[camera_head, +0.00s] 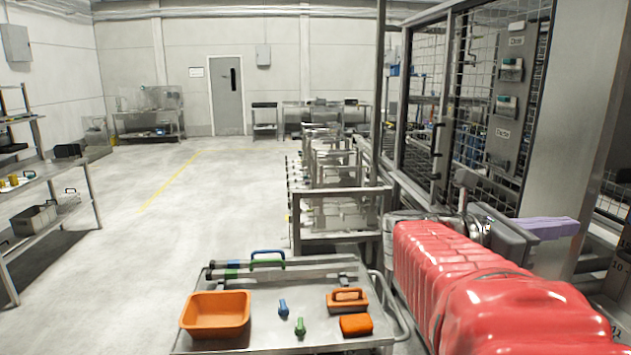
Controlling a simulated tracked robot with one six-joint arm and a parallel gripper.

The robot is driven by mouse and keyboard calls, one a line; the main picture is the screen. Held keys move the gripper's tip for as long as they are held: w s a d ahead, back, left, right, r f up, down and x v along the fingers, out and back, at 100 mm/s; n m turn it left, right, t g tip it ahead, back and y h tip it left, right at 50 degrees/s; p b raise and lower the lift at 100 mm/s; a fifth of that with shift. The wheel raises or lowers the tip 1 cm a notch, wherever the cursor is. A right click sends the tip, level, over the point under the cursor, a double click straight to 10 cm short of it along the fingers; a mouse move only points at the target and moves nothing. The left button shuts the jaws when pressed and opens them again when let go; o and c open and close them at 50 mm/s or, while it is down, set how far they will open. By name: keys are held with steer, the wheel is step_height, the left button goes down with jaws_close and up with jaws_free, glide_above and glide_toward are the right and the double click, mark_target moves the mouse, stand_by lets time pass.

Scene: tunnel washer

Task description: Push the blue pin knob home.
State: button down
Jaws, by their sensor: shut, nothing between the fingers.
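My gripper (570,229) is at the right, at the end of my red-covered arm. Its pale purple fingers are shut, point right and appear empty. They are in front of the lower part of a mesh guard and beside a wide grey post. I cannot make out a blue pin knob set in a fixture; the area behind my gripper and arm is partly hidden. A small blue piece (283,308) lies on the steel cart at the lower middle, well left of my gripper. I cannot tell whether it is a pin.
The steel cart (262,325) also bears an orange bin (215,314), a green piece (300,328) and orange items. A mesh guard (470,90) with a grey control panel (508,95) stands at the right. Open floor (190,225) lies at left, beside a shelf (45,215).

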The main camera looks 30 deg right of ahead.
steer(key=shift+d, duration=0.15)
steer(key=x, duration=1.3)
steer(key=shift+s+d, duration=0.2)
steer(key=shift+d, duration=0.1)
steer(key=shift+d, duration=0.1)
